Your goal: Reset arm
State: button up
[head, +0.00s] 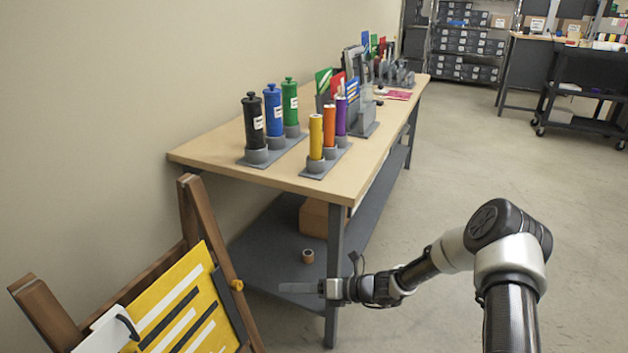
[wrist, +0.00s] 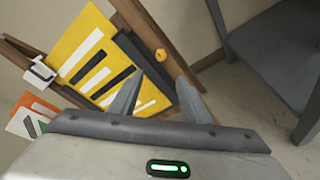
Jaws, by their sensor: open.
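My arm reaches in from the right in the head view, and my gripper (head: 298,287) points left, in front of the workbench's lower shelf. In the wrist view my gripper (wrist: 156,92) shows two grey fingers apart with nothing between them. Beyond the fingers is a yellow board (wrist: 80,50) with white and black strips, on a wooden easel (wrist: 150,35). In the head view the yellow board (head: 185,305) leans at the lower left, apart from my gripper.
The workbench (head: 375,150) carries black, blue and green bottles (head: 272,110) and yellow, orange and purple tubes (head: 330,125) in grey holders. A tape roll (head: 307,256) lies on its lower shelf. A black cart (head: 590,90) stands far right. Floor (head: 480,150) right of the bench is clear.

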jog(key=s+d+r+n+g+h, duration=0.2)
jog(key=s+d+r+n+h, duration=0.2)
jog(key=s+r+n, duration=0.45)
jog(key=s+d+r+n+g+h, duration=0.1)
jog(key=s+d+r+n+h, duration=0.3)
jog(key=r+n, duration=0.75)
jog(key=s+d+r+n+t+h, duration=0.25)
jog(key=s+d+r+n, duration=0.25)
jog(key=s+d+r, duration=0.3)
jog(key=s+d+r+n+t+h, duration=0.25)
jog(key=s+d+r+n, duration=0.4)
jog(key=s, duration=0.35)
notch_tip(320, 180, up, 23)
jog(key=a+m+p, duration=0.1)
jog(key=p, duration=2.2)
jog(key=shift+w+r+h, duration=0.15)
jog(key=shift+w+h, duration=0.1)
jog(key=shift+h, duration=0.05)
